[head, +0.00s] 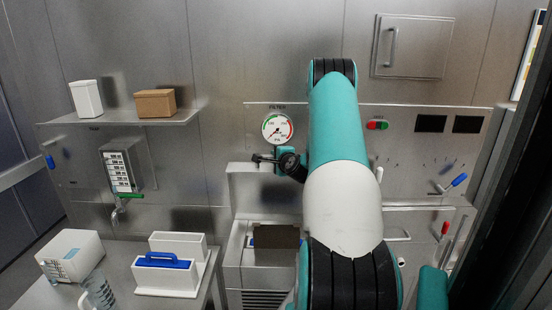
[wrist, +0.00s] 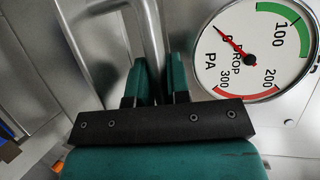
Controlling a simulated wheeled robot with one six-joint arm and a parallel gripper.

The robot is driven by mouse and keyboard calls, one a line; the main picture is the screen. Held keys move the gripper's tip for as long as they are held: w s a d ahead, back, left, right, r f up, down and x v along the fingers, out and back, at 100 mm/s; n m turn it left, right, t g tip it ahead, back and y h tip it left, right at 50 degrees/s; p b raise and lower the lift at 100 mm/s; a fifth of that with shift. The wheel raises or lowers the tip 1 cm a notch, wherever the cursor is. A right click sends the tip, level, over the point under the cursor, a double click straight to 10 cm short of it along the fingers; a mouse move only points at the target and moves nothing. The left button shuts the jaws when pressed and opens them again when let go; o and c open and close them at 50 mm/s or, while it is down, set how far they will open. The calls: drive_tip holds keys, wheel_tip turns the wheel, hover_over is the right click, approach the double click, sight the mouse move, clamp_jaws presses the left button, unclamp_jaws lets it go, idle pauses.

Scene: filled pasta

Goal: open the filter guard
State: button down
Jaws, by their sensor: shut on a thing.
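The round pressure gauge (head: 277,128) sits under the FILTER label on the steel back wall. It fills the upper right of the wrist view (wrist: 262,45). My gripper (wrist: 156,78) is close to the wall, beside the gauge. Its two teal fingers are shut on a bent metal handle bar (wrist: 153,30), one finger on each side. In the head view my gripper (head: 286,157) is just below the gauge, and my arm comes down in front of it. The bar is mostly hidden there. I cannot tell the edges of the filter guard or how far open it is.
A shelf (head: 185,117) with two boxes is at the left, above a tap (head: 118,212). A white holder with a blue handle (head: 163,262) stands on the lower left counter. Switches line the right panel.

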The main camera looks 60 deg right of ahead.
drive_tip(key=c, duration=1.1)
unclamp_jaws()
drive_tip(key=b+v, duration=0.9)
drive_tip(key=v, duration=0.8)
drive_tip(key=shift+s, duration=0.2)
drive_tip(key=shift+a+r, duration=0.1)
drive_tip(key=shift+a, duration=0.05)
